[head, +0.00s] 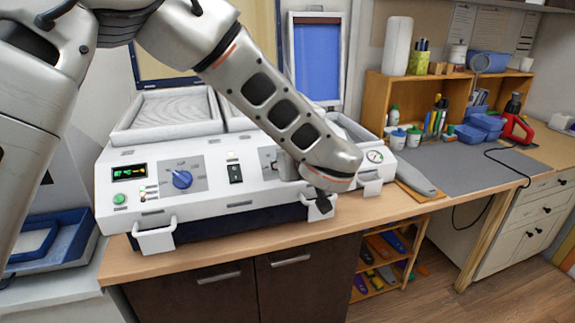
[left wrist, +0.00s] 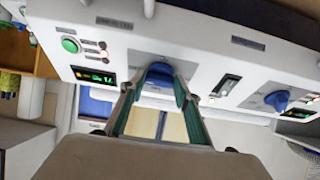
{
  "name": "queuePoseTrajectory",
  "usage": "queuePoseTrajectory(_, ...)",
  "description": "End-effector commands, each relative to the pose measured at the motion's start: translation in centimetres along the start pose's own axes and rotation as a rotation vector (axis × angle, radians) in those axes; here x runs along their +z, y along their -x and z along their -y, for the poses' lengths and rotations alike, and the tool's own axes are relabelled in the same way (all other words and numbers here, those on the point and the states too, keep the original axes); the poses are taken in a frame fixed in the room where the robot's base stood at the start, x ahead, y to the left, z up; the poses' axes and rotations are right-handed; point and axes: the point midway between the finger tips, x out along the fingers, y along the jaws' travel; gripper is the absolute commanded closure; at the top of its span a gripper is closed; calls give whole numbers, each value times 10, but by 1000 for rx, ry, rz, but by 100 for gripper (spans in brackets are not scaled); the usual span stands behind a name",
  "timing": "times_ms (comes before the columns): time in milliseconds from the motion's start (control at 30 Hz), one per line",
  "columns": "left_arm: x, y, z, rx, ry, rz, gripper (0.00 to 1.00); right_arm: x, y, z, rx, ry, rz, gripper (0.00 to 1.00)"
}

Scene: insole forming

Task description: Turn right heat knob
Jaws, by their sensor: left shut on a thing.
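The right heat knob is blue and shows in the left wrist view (left wrist: 159,72), set on the front panel of the white machine (head: 245,195). My left gripper (left wrist: 155,84) is shut on this knob, with one greenish finger on each side of it. In the head view my left arm crosses in front of the right half of the panel and hides the right knob and the fingertips. The left blue knob (head: 182,179) is in plain view and untouched; it also shows in the left wrist view (left wrist: 278,100). My right gripper is not in view.
In the left wrist view a lit display (left wrist: 93,76) and a green button (left wrist: 70,45) are beside the gripped knob, and a black switch (left wrist: 228,85) is on its other side. White handles (head: 155,236) stick out at the machine's front. The grey mat (head: 455,165) has free room.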

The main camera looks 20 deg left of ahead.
Motion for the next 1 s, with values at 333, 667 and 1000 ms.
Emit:
queuePoseTrajectory(333,0,0,0,4,-13,1,90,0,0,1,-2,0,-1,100)
queuePoseTrajectory(667,0,0,0,4,-12,0,51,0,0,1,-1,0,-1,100)
queuePoseTrajectory(1000,-10,5,0,5,-9,-2,51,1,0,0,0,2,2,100)
